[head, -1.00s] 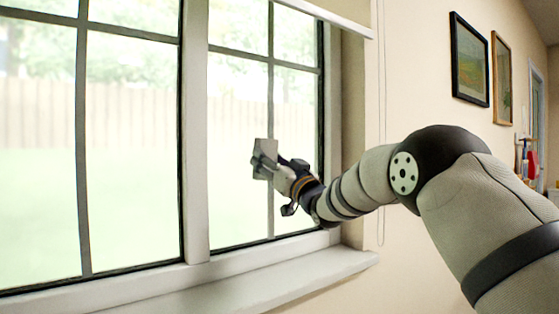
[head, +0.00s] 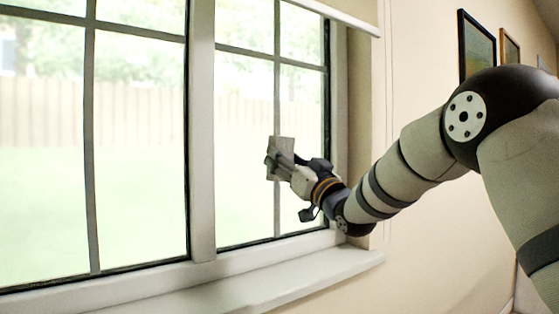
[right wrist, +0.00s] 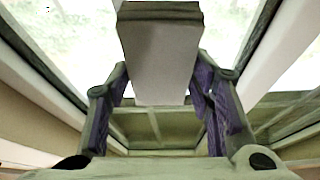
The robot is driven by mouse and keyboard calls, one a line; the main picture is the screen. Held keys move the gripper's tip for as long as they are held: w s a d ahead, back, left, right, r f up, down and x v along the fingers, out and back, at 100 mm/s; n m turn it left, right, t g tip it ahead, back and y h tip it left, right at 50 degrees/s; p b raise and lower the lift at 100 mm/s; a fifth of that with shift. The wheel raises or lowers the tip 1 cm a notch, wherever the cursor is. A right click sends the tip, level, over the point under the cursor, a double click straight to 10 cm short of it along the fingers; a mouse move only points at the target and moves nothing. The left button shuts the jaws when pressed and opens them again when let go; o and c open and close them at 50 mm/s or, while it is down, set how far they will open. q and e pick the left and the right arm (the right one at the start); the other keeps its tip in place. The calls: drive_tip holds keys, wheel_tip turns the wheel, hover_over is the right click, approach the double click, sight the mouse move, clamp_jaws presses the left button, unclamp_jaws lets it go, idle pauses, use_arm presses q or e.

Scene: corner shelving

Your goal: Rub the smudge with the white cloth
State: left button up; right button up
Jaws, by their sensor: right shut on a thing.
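The white cloth (head: 284,146) looks like a pale, flat block, held up in front of the right window pane. My right gripper (head: 278,161) is shut on it. In the right wrist view the cloth (right wrist: 160,45) stands out between the two fingers of the gripper (right wrist: 160,85). I cannot tell whether the cloth touches the glass. I cannot make out the smudge for certain in either view. My left gripper is not in view.
The window (head: 203,130) has dark glazing bars and a pale frame. A sill (head: 250,282) runs below it, and a rolled blind (head: 340,14) hangs at the top right. Pictures (head: 477,45) hang on the wall to the right. The sill is clear.

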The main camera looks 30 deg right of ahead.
drive_tip(key=shift+s+d, duration=0.15)
drive_tip(key=shift+s, duration=0.65)
drive_tip(key=shift+s+d, duration=0.1)
drive_tip(key=shift+s, duration=0.65)
